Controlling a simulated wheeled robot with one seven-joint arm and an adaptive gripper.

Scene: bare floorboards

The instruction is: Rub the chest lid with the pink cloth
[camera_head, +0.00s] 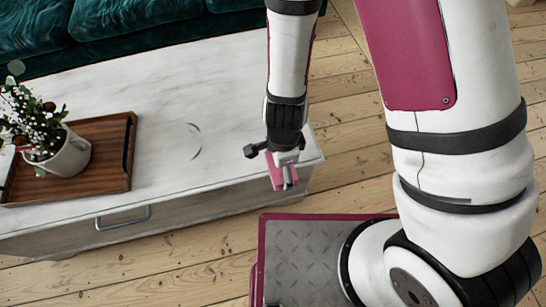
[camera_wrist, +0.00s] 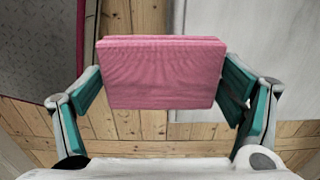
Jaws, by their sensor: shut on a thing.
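The pink cloth (camera_wrist: 160,75) is a folded block held between the fingers of my gripper (camera_wrist: 162,90) in the wrist view. My gripper (camera_head: 284,172) is shut on it, and part of the cloth (camera_head: 274,172) also shows in the head view. The chest is a low whitish wooden piece with a flat lid (camera_head: 215,90) and a metal handle on its front. My gripper is at the chest's right front corner. In the wrist view the floor shows beneath the cloth, with a pale chest edge (camera_wrist: 225,60) beside it. I cannot tell the cloth's height above the lid.
A brown wooden tray (camera_head: 120,150) with a potted plant (camera_head: 62,150) in a white pot stands on the left of the lid. A dark curved mark (camera_head: 195,140) is on the lid's middle. A green sofa (camera_head: 110,20) is behind. The lid's middle and back are clear.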

